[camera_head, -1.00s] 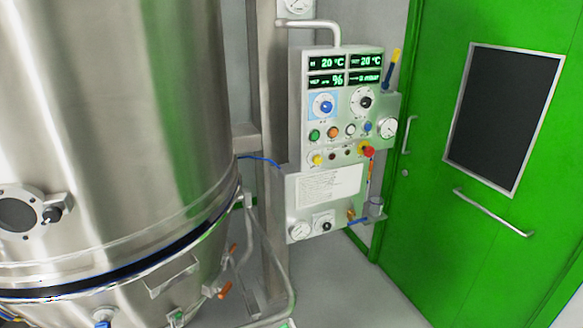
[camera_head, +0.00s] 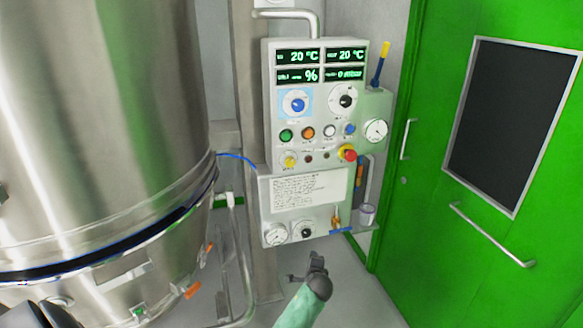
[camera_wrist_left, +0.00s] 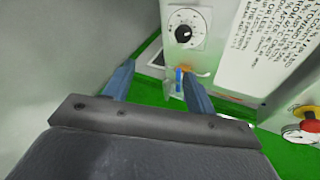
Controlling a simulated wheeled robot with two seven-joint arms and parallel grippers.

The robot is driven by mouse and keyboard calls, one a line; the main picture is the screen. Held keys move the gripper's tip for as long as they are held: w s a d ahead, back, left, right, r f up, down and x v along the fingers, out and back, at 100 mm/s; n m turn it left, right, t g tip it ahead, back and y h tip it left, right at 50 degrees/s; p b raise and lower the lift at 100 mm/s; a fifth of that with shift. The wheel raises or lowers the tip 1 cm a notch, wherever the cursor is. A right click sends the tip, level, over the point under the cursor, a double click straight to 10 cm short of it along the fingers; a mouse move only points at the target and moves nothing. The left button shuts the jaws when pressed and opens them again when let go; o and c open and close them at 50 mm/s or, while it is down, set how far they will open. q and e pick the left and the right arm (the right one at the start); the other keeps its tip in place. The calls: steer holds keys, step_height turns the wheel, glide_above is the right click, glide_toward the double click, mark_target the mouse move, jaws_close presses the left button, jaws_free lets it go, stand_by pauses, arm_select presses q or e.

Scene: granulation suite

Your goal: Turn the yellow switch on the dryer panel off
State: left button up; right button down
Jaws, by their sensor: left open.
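The dryer panel (camera_head: 267,105) is a pale grey upright box with lit green displays. Its yellow switch (camera_head: 290,161) is a small knob at the lower left of the button rows, above the text plate; its on or off position is too small to tell. My left gripper (camera_wrist_left: 158,75) is open and empty. In the head view its dark end (camera_head: 316,268) shows on a teal arm below the panel's lower edge, apart from the switch. The yellow switch does not show in the left wrist view. My right gripper is not in view.
A red emergency button (camera_head: 347,153) with a yellow collar sits right of the switch. A steel vessel (camera_head: 95,130) fills the left. A green door (camera_head: 430,235) is at right. Pipes stand beside the vessel. Some grey floor is free below the panel.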

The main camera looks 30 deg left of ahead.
arm_select(q)
steer(key=w+a+r+m+t+y, duration=0.1)
steer(key=w+a+r+y, duration=0.1)
steer(key=r, duration=0.6)
steer(key=w+a+r+m+y, duration=0.1)
steer(key=w+a+r, duration=0.2)
steer(key=r, duration=0.5)
steer(key=y, duration=0.4)
glide_toward(291, 164)
steer(key=a, duration=0.2)
steer(key=shift+m+t+h, duration=0.3)
steer(key=x, duration=0.2)
steer(key=p+x, duration=0.1)
steer(key=x, duration=0.3)
steer(key=shift+w+d+r+p, duration=0.15)
steer(key=shift+w+r+p, duration=0.1)
steer(key=shift+w+p, duration=0.2)
steer(key=shift+w+a+f, duration=0.1)
steer(key=shift+w+a, duration=0.35)
steer(key=shift+a, duration=0.1)
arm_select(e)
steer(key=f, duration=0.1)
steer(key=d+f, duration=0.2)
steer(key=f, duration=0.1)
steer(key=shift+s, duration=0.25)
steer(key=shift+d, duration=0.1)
arm_select(q)
steer(key=c, duration=1)
